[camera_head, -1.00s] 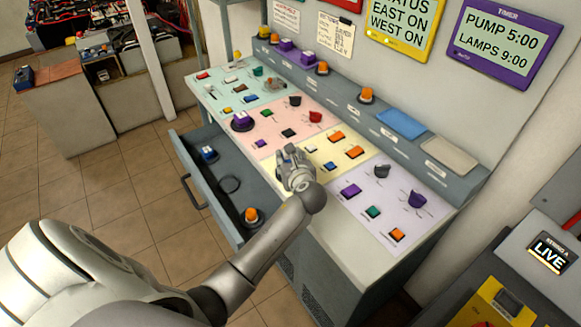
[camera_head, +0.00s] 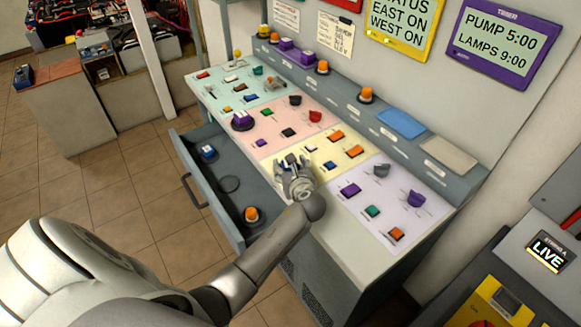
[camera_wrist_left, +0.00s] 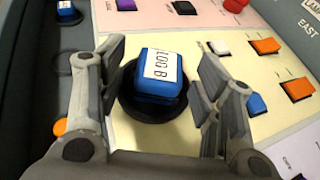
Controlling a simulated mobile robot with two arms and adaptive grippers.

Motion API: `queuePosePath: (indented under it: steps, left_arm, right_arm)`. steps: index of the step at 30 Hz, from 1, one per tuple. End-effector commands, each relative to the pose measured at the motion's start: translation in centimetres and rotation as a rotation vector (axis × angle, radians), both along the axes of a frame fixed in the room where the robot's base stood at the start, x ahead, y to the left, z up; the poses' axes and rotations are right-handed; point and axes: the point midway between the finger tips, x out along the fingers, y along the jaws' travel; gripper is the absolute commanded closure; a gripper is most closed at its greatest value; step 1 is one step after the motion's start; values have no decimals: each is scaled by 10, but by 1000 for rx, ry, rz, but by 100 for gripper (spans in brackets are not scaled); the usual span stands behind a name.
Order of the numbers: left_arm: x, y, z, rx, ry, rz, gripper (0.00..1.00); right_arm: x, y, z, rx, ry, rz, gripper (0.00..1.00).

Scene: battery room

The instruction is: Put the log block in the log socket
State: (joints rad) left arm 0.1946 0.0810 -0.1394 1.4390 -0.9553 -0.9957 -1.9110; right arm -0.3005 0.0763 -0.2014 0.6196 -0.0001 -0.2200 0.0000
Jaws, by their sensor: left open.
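In the head view my left gripper (camera_head: 292,165) is over the yellow panel and mostly hides the block. The open drawer (camera_head: 228,207) holds an empty dark round spot (camera_head: 230,184); I cannot tell whether this is the log socket. My right gripper is not in view.
In the drawer, another blue block (camera_head: 208,152) and an orange knob (camera_head: 252,214) stand on either side of the round spot. Coloured buttons and knobs crowd the sloped desk, including an orange button (camera_head: 354,151) and a purple knob (camera_head: 416,198). A raised ledge runs behind.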

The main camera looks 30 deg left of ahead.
Motion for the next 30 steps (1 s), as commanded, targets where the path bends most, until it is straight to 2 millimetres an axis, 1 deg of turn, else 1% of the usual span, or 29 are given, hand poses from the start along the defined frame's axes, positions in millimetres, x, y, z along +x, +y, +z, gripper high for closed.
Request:
queuePosePath:
  steps: [6,8,11,21,24,30]
  left_arm:
    - [0,0,4,0,0,0,40]
    - [-3,-3,3,0,1,0,40]
    - [-11,-11,8,-1,-1,-2,40]
    - [-55,-56,33,-2,-1,0,40]
    - [-66,-66,40,-1,-1,-1,40]
    - [-77,-77,48,1,0,1,40]
  right_arm:
    - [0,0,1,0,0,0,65]
    - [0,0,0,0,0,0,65]
    - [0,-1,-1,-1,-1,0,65]
    - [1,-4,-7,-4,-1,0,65]
    - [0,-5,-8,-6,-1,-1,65]
    - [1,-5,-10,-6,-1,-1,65]
